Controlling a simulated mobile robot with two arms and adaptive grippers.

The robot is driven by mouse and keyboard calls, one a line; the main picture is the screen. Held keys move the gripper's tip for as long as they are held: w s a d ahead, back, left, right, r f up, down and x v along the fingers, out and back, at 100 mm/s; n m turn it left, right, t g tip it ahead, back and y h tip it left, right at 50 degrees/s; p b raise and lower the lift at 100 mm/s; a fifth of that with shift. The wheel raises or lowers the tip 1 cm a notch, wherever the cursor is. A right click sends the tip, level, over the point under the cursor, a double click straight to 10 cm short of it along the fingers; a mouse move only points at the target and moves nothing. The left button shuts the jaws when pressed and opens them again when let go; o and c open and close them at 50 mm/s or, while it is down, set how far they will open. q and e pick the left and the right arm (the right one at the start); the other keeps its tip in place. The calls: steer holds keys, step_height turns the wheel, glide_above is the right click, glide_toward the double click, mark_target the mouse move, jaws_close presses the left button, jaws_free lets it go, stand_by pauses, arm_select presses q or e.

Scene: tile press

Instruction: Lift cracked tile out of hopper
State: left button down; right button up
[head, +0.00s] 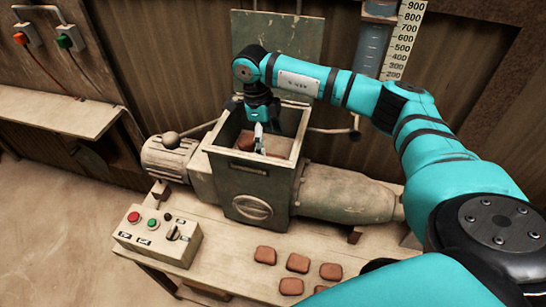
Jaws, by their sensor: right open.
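The hopper (213,150) is a worn grey-green box with an open top, mounted on the press in the middle of the head view. Reddish-brown tile pieces (246,141) lie inside it; part of them is hidden by my gripper and the hopper walls, and I cannot make out a crack. My right gripper (259,144) points down into the hopper mouth from above, open, with its fingers close to the tile pieces. I cannot tell whether they touch. My left gripper does not show.
Several brown tiles (297,262) lie on the bench in front of the press. A control box (158,236) with red and green buttons stands at the front left. A lever with a round knob (171,140) is left of the hopper. A raised green panel (300,38) stands behind it.

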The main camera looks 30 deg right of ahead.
steer(key=f, duration=0.1)
steer(key=f+p, duration=0.1)
steer(key=shift+s+f+p, duration=0.3)
steer(key=f, duration=0.1)
steer(key=f+p, duration=0.1)
steer(key=f, duration=0.1)
steer(key=f+p, duration=0.1)
steer(key=shift+s+d+f, duration=0.15)
steer(key=shift+s+d, duration=0.15)
steer(key=shift+s, duration=0.1)
steer(key=shift+f, duration=0.15)
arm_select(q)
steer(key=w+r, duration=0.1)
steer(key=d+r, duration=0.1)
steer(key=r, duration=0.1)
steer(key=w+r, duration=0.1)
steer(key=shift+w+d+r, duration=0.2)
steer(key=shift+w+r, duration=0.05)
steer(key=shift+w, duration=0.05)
arm_select(e)
steer(key=shift+c, duration=0.2)
steer(key=c, duration=0.7)
steer(key=shift+c, duration=1.1)
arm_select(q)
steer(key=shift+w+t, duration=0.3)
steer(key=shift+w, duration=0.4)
arm_select(e)
steer(key=c, duration=0.3)
